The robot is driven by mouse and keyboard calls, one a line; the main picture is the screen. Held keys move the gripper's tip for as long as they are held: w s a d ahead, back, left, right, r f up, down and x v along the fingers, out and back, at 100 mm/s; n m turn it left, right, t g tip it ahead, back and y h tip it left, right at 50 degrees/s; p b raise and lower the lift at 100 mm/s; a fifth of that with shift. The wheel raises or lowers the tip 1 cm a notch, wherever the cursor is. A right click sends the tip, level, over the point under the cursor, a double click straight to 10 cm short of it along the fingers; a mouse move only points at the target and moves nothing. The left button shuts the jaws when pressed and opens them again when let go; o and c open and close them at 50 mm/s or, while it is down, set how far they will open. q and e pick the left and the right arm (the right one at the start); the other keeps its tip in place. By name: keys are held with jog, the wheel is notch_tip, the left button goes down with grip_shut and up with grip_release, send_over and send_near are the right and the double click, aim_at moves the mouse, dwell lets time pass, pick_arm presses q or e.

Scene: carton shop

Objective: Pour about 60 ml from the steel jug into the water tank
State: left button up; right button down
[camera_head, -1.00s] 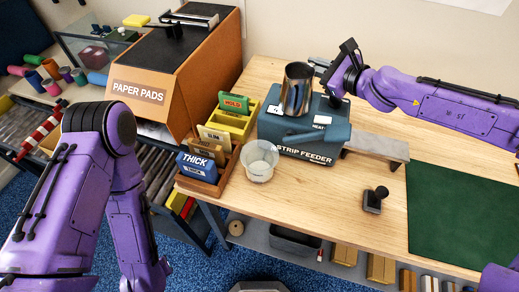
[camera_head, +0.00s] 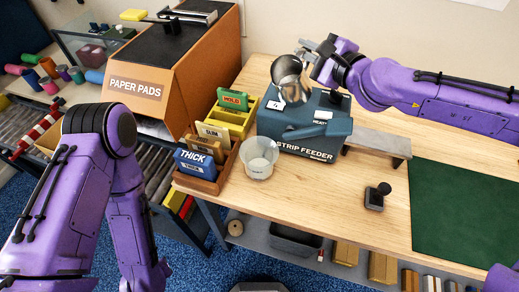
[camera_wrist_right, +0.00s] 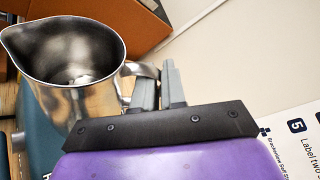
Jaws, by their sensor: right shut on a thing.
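The steel jug (camera_head: 286,72) is held above the teal strip feeder (camera_head: 312,147), tilted with its mouth partly facing the camera. My right gripper (camera_head: 317,52) is shut on the jug's handle, to the right of its body. The right wrist view shows the jug (camera_wrist_right: 80,55) with its spout to the left and the fingers (camera_wrist_right: 158,82) at the handle. I see no stream, and the liquid level is unclear. No part is clearly labelled as the water tank; the feeder's top is partly hidden by the jug. My left gripper is out of view.
A translucent cup (camera_head: 261,158) stands at the feeder's front left. A wooden tray holds THICK (camera_head: 196,163) and other boxes left of it. A dark stamp (camera_head: 377,196) and green mat (camera_head: 465,210) lie right. The paper pads bin (camera_head: 180,75) stands behind left.

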aim_at(299, 56)
jog(key=shift+s+a+r+n+b, duration=0.1)
jog(key=shift+s+a+n+b, duration=0.2)
jog(key=shift+s+b, duration=0.2)
jog(key=shift+s+a+n+b, duration=0.2)
jog(key=shift+s+n+b, duration=0.15)
jog(key=shift+s, duration=0.2)
jog(key=shift+s+a+n+b, duration=0.2)
jog(key=shift+a+n+b, duration=0.05)
jog(key=shift+b, duration=0.1)
jog(key=shift+s+a+n+t+b, duration=0.1)
jog(key=shift+a+n+t+b, duration=0.25)
jog(key=shift+n+t+b, duration=0.15)
jog(key=shift+s+a+r+n, duration=0.2)
jog(key=shift+s+r+n, duration=0.2)
jog(key=shift+r+n, duration=0.2)
jog(key=shift+s+a+r+n+t+y+b, duration=0.15)
jog(key=shift+s+a+n+t+y+b, duration=0.15)
jog(key=shift+n+b, duration=0.3)
jog(key=shift+s+a+n, duration=0.1)
jog(key=shift+s+n, duration=0.15)
jog(key=shift+n, duration=0.05)
jog(key=shift+s+a+f+n+t+b, duration=0.2)
jog(key=shift+s+a+n+t+b, duration=0.15)
jog(key=shift+n+b, duration=0.45)
